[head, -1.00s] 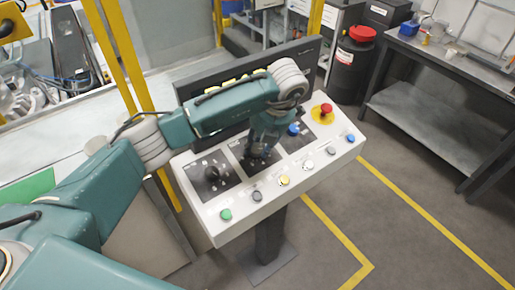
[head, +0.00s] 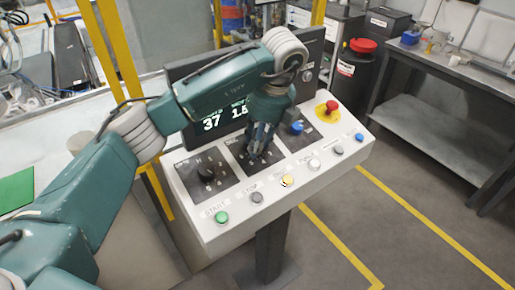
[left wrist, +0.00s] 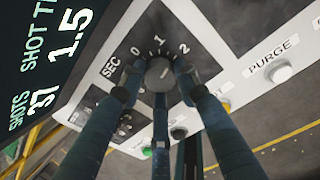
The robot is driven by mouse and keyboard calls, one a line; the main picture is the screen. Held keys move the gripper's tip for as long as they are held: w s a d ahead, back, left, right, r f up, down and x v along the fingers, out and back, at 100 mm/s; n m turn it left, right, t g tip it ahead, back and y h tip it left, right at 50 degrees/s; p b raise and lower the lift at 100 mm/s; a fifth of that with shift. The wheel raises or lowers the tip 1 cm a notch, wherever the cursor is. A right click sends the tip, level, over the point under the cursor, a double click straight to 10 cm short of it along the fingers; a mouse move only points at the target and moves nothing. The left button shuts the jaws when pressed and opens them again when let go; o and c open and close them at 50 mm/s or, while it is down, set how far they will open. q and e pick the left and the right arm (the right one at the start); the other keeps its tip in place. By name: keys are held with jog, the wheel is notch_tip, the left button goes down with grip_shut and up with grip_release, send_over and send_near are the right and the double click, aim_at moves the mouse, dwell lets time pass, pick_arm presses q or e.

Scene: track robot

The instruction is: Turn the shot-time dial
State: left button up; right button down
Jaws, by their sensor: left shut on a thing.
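The shot-time dial (left wrist: 159,73) is a dark round knob with a "SEC" scale marked 0, 1 and 2, seen in the left wrist view. My left gripper (left wrist: 158,78) is shut on it, with fingers on both sides of the knob. In the head view my left gripper (head: 256,156) comes down onto the middle dark panel of the console and hides most of the dial. The display (head: 224,118) reads 37 and 1.5; in the left wrist view it shows "SHOTS 37" and "SHOT TI… 1.5". My right gripper is not in view.
Another black dial (head: 206,173) sits left of my gripper and a blue knob (head: 297,128) to the right. A red mushroom button (head: 331,106) stands at the far right. Several push buttons, including a green one (head: 221,217), line the console's front edge.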

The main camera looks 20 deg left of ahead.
aim_at(263, 157)
pick_arm(q)
jog(key=n, duration=0.1)
jog(key=n+b, duration=0.1)
jog(key=n, duration=0.1)
jog(key=n+b, duration=0.1)
jog(key=n, duration=0.1)
jog(key=shift+w+a+r, duration=0.1)
jog(key=shift+w+r, duration=0.05)
jog(key=shift+r, duration=0.15)
jog(key=shift+n, duration=0.3)
jog(key=o, duration=0.9)
jog(key=shift+o, duration=1.3)
jog(key=shift+f, duration=0.15)
jog(key=v, duration=1.2)
jog(key=shift+a, duration=0.2)
